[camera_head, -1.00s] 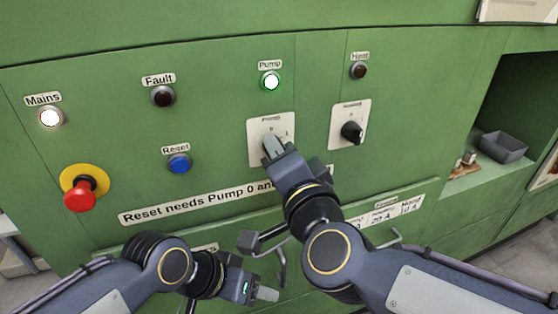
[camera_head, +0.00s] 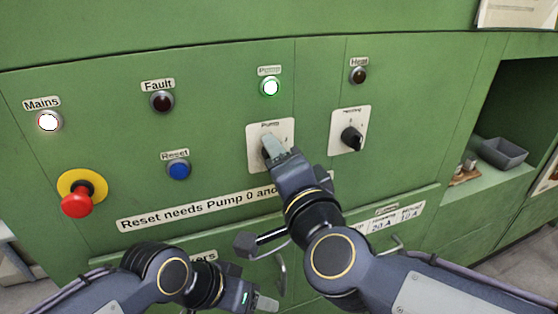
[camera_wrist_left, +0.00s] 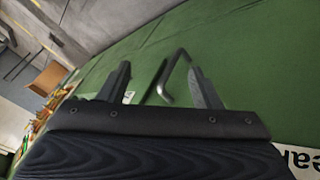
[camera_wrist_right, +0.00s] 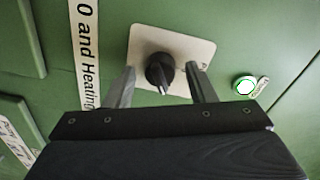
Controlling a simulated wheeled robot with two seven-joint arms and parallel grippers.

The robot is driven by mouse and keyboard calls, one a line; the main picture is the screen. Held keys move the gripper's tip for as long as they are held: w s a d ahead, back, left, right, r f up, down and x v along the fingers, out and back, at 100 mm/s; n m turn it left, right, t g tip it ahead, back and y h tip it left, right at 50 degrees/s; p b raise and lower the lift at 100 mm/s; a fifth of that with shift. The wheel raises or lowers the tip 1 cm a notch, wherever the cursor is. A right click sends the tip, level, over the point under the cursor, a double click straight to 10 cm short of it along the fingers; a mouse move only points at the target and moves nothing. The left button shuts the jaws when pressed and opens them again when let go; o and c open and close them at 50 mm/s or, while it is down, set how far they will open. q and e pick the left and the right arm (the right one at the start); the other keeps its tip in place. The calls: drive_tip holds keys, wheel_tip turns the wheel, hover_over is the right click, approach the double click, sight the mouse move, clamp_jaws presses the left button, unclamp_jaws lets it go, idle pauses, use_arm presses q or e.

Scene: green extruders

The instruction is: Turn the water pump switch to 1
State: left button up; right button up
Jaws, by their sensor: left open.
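The pump switch is a black knob (camera_wrist_right: 160,72) on a pale square plate (camera_wrist_right: 180,42), under the word Pump. In the head view my right gripper covers the knob, leaving the plate (camera_head: 256,132) partly visible. My right gripper (camera_wrist_right: 160,67) is open around the knob, one finger on each side, with gaps showing. The knob's pointer aims toward the bottom of the right wrist view, which is the panel's right. The Pump lamp (camera_head: 270,87) glows white with a green ring. My left gripper (camera_head: 266,303) is open and empty, low before the panel.
The heating switch (camera_head: 352,138) is right of the pump switch. A red emergency button (camera_head: 77,201), blue Reset button (camera_head: 179,170), lit Mains lamp (camera_head: 48,121) and dark Fault lamp (camera_head: 162,101) are left. A bent metal handle (camera_wrist_left: 166,85) lies beyond my left fingers.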

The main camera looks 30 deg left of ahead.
drive_tip(key=v, duration=0.7)
drive_tip(key=shift+s+d, duration=0.25)
drive_tip(key=shift+d, duration=0.05)
idle(0.3)
